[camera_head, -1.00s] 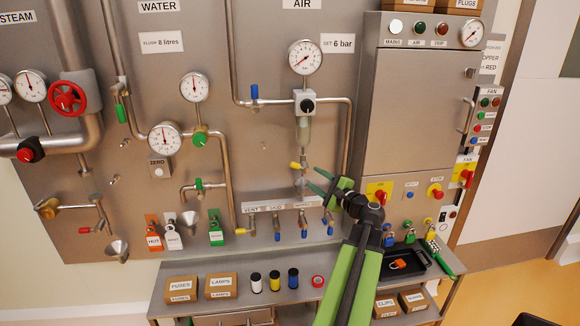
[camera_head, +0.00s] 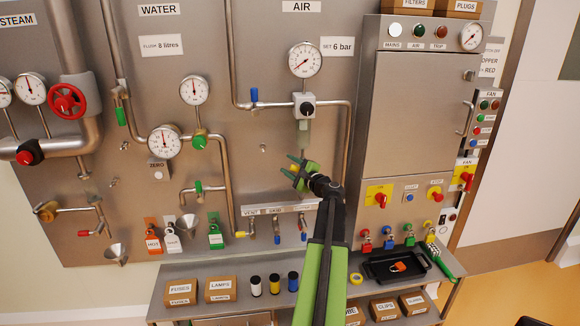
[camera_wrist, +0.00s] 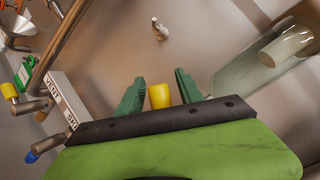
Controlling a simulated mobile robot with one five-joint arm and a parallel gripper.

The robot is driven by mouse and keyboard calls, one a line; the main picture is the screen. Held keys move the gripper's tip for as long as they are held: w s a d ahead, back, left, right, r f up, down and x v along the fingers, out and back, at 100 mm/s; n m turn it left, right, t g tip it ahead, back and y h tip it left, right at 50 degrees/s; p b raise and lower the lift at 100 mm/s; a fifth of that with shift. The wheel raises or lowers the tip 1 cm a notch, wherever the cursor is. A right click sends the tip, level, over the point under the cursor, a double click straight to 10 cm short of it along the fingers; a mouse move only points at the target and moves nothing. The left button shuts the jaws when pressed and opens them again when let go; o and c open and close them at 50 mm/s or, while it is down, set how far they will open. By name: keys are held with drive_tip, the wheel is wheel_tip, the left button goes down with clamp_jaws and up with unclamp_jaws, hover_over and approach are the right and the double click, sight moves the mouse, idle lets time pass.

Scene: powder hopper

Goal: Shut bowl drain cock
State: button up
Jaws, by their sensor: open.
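The yellow handle of the bowl drain cock shows in the wrist view (camera_wrist: 159,96), between the two green fingers of my gripper (camera_wrist: 158,92). The fingers stand apart on either side of it, with a gap visible on each side. In the head view my gripper (camera_head: 296,174) is open at the drain cock, just below the clear bowl (camera_head: 303,139) on the air line, and covers most of the cock. The bowl also shows in the wrist view (camera_wrist: 262,66), to the right of the fingers. The rest of the cock is hidden behind my gripper.
The vent rail (camera_head: 270,209) with small coloured-handled cocks lies below my gripper; its label plate also shows in the wrist view (camera_wrist: 62,100). A vertical air pipe (camera_head: 349,145) and the steel cabinet (camera_head: 415,110) stand to the right. The shelf (camera_head: 225,272) below holds boxes and tape rolls.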

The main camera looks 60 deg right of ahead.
clamp_jaws()
wheel_tip(320, 180, down, 3)
drive_tip(key=n+g+p, duration=0.1)
drive_tip(key=n, duration=0.1)
drive_tip(key=n+g+p, duration=0.1)
drive_tip(key=n, duration=0.1)
drive_tip(key=shift+w+a+g, duration=0.1)
drive_tip(key=shift+g, duration=0.2)
unclamp_jaws()
